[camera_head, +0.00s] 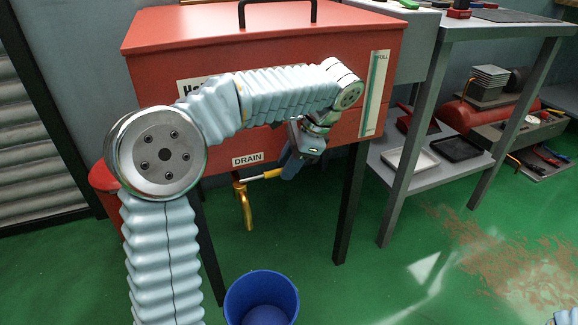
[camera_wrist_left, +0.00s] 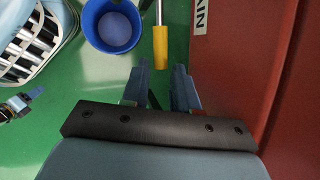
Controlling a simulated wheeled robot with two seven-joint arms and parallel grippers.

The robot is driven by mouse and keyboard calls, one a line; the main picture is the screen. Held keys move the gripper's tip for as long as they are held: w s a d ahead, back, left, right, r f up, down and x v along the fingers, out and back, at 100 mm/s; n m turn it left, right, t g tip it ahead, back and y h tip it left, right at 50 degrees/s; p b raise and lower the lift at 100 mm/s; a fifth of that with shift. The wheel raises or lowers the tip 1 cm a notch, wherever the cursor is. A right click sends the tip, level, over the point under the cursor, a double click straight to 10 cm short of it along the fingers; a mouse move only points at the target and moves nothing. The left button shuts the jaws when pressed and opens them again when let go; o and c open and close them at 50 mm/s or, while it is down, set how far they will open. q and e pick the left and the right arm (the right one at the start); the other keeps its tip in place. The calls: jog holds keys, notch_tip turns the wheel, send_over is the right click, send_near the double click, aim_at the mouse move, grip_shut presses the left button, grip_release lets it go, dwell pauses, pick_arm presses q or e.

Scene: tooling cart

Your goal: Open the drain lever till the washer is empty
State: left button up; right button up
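The red washer (camera_head: 285,55) stands on dark legs, with a DRAIN label (camera_head: 247,159) at its lower edge. Below the label is a brass drain spout (camera_head: 245,207) and a lever with a yellow grip (camera_head: 272,174) pointing right; the grip also shows in the wrist view (camera_wrist_left: 160,47). My left gripper (camera_head: 287,170) is at the grip's right end. In the wrist view its fingers (camera_wrist_left: 160,80) are apart, with the grip's tip just beyond them, roughly between. A part at the wrist view's left edge (camera_wrist_left: 20,104) looks like my right gripper; its fingers are unclear.
A blue bucket (camera_head: 231,301) stands on the green floor under the spout. The washer's gauge (camera_head: 374,93) is marked FULL at the top. A grey cart (camera_head: 415,120) with trays and tools stands to the right. Brown debris (camera_head: 515,262) lies on the floor.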

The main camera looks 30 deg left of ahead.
pick_arm(q)
jog(key=shift+c, duration=0.4)
grip_shut()
